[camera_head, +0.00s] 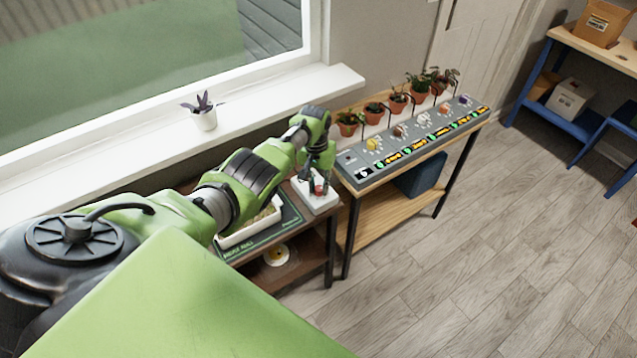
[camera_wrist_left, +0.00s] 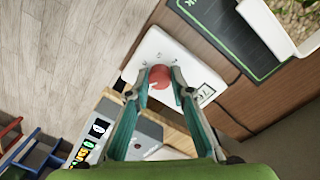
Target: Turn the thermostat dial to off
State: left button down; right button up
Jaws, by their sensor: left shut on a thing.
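The thermostat is a white box (camera_head: 306,195) at the right end of the dark wooden table, with a round red dial (camera_head: 319,189) on its top. In the left wrist view the red dial (camera_wrist_left: 159,76) sits in the middle of the white thermostat face (camera_wrist_left: 150,48), with small marks around it and a small display at one side. My left gripper (camera_head: 318,184) is over the thermostat. In the left wrist view its two teal fingers (camera_wrist_left: 160,84) are closed on the dial's sides. The mark the dial points to is too small to read. My right gripper is not in view.
A green mat (camera_head: 290,213) with a white tray (camera_head: 246,236) lies beside the thermostat. A grey control panel (camera_head: 420,137) with coloured knobs stands close on the right, with potted plants (camera_head: 397,103) behind it. A window sill (camera_head: 150,126) with a small plant runs behind.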

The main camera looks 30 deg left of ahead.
aim_at(317, 189)
pick_arm(q)
jog(key=n+p, duration=0.1)
jog(key=n, duration=0.2)
jog(key=shift+r+n, duration=0.1)
jog(key=shift+n, duration=0.3)
jog(key=shift+w+n+p, duration=0.1)
jog(key=shift+n+p, duration=0.35)
jog(key=shift+n, duration=1.45)
jog(key=c, duration=1.8)
grip_release()
jog(key=r, duration=1.2)
jog(key=shift+s+a, duration=0.1)
jog(key=shift+s, duration=0.15)
jog(key=shift+f, duration=0.1)
